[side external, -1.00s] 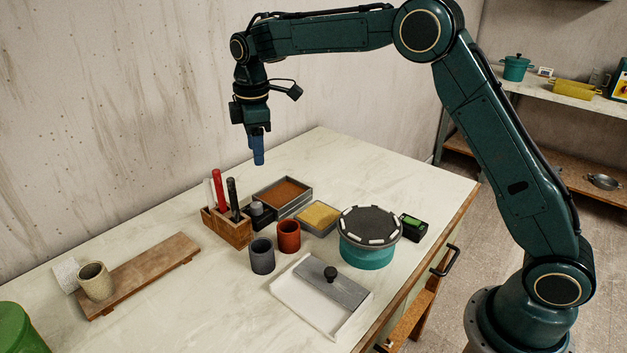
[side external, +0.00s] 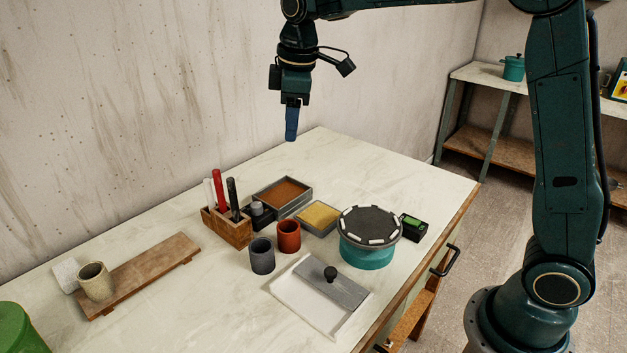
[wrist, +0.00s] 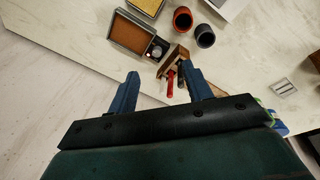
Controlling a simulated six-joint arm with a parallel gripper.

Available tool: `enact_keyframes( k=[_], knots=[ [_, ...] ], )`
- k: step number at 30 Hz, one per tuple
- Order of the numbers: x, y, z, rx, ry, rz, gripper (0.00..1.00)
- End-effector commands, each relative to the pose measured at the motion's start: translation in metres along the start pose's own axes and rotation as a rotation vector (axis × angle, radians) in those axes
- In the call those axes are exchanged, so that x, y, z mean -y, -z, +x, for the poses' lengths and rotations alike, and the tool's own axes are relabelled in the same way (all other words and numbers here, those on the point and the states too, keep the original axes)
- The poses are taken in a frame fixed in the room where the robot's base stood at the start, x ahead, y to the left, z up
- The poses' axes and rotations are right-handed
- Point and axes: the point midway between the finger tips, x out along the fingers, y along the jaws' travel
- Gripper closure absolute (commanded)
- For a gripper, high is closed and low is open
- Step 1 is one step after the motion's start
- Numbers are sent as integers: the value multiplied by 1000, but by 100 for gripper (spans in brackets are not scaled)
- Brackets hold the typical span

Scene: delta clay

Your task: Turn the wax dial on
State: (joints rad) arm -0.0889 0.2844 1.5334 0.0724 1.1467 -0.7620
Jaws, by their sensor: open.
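The dial is a small round grey knob (side external: 257,207) on a black box (side external: 264,217) at the end of a grey tray filled with brown material (side external: 283,193). In the wrist view the knob (wrist: 157,50) shows as a pale disc beside the tray's end (wrist: 131,33), beyond my fingers. I cannot read its setting. My gripper (side external: 291,138) hangs high above the back of the table, well clear of the dial. In the wrist view its blue fingers (wrist: 162,80) are apart with nothing held between them.
A wooden tool holder (side external: 227,228) with upright red, white and black tools stands close left of the dial. Dark (side external: 262,256) and red (side external: 289,237) cups and a yellow-filled tray (side external: 318,216) stand nearby. A turntable (side external: 368,250) is to the right. The table's back is clear.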

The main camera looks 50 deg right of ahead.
Motion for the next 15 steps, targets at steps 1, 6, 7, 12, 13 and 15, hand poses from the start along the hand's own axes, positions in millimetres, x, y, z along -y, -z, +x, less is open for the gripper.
enact_keyframes(
  k=[1, 6, 7, 12, 13, 15],
  knots=[
    [2, -4, -5, -5, -4, 13, 50],
    [11, -17, -16, -20, -16, 58, 50],
    [12, -20, -18, -23, -18, 65, 50],
    [21, -33, -28, -36, -27, 109, 50],
    [22, -35, -29, -38, -29, 116, 50],
    [25, -39, -32, -43, -32, 130, 50]
  ],
)
